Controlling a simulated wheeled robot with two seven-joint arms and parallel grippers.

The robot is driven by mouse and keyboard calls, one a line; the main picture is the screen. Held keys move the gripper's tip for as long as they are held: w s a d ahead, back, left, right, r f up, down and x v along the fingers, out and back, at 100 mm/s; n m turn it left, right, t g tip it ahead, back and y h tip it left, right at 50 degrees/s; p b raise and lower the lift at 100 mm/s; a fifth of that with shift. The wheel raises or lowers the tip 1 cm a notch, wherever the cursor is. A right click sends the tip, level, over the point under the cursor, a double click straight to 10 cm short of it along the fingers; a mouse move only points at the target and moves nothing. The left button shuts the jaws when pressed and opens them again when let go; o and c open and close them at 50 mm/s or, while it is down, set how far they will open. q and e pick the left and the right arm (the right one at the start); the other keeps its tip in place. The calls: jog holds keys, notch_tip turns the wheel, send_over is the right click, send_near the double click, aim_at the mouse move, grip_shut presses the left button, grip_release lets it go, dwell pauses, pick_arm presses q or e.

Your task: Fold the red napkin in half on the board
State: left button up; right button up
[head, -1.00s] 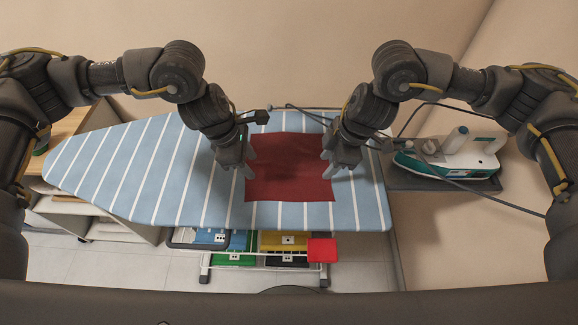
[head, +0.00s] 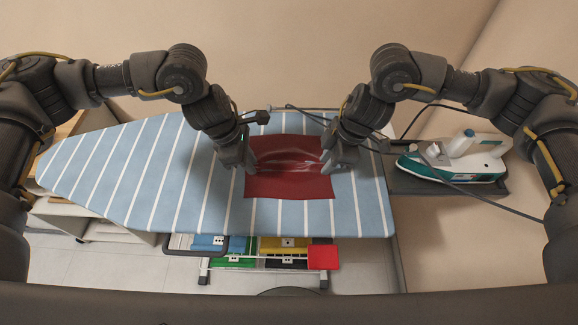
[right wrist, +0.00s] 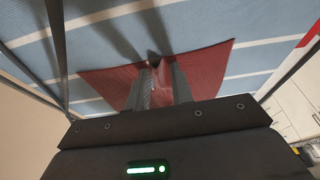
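The red napkin (head: 290,185) lies on the blue, white-striped ironing board (head: 130,185). Shiny creases run across its middle from one gripper to the other. My left gripper (head: 250,166) is at the napkin's left edge, its fingers close together on the cloth. My right gripper (head: 328,165) is at the right edge. In the right wrist view, a raised fold of the napkin (right wrist: 208,72) stands pinched between the right fingers (right wrist: 157,75). The fingertips of the left gripper are partly hidden by its own body.
A white and teal iron (head: 455,160) stands on a grey side rest (head: 400,182) right of the board. A cable runs past my right arm. Under the board is a rack with coloured bins and a red item (head: 323,256). The board's left part is clear.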

pick_arm(q)
jog(key=shift+f, duration=0.15)
grip_shut()
pick_arm(e)
jog(key=shift+s+d+f, duration=0.15)
jog(key=shift+f, duration=0.2)
grip_shut()
jog(key=shift+r, duration=0.1)
